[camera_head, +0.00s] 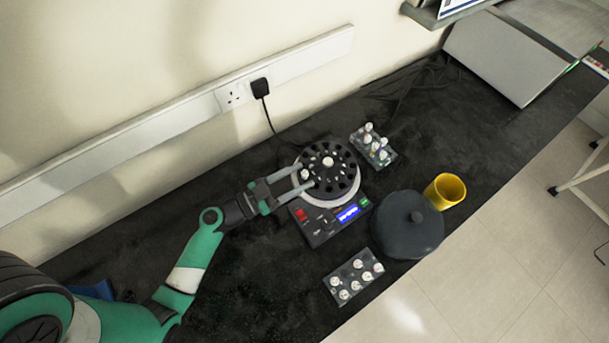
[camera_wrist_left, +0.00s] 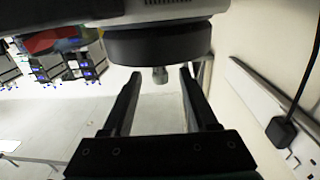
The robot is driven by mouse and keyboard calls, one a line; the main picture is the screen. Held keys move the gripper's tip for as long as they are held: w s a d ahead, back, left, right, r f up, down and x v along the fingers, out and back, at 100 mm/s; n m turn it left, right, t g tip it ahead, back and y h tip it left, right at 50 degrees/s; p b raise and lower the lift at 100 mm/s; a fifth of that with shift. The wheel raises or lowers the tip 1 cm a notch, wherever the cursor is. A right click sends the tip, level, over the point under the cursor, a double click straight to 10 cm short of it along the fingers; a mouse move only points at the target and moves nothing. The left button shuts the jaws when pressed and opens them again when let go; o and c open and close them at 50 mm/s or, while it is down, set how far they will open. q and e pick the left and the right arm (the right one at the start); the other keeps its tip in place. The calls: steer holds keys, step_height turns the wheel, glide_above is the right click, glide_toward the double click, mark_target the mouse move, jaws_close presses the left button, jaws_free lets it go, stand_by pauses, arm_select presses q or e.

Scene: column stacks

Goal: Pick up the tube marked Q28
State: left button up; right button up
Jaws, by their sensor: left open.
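My left gripper (camera_head: 309,173) is open at the left edge of the black rotor (camera_head: 343,178) of a centrifuge (camera_head: 321,226). A white-capped tube (camera_head: 305,174) shows between its two fingers. In the left wrist view, the open fingers (camera_wrist_left: 160,73) stand either side of a small tube end (camera_wrist_left: 160,76) by the dark rotor disc (camera_wrist_left: 158,44), with a gap on each side. No tube marking is legible, so I cannot tell which tube is Q28. My right gripper is not in view.
A rack (camera_head: 388,157) with several white-capped tubes stands behind the centrifuge. Another rack (camera_head: 338,293) with several tubes stands at the front edge. A dark round lid (camera_head: 408,235) and a yellow cup (camera_head: 437,199) are to the right. A black plug (camera_head: 260,86) is in the wall socket.

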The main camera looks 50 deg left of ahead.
mark_target(304, 173)
arm_select(q)
steer(key=shift+w+d, duration=0.2)
steer(key=shift+w, duration=0.9)
jaws_close()
steer(key=shift+r, duration=0.1)
step_height(304, 173, up, 10)
steer(key=p, duration=0.5)
steer(key=shift+s, duration=0.1)
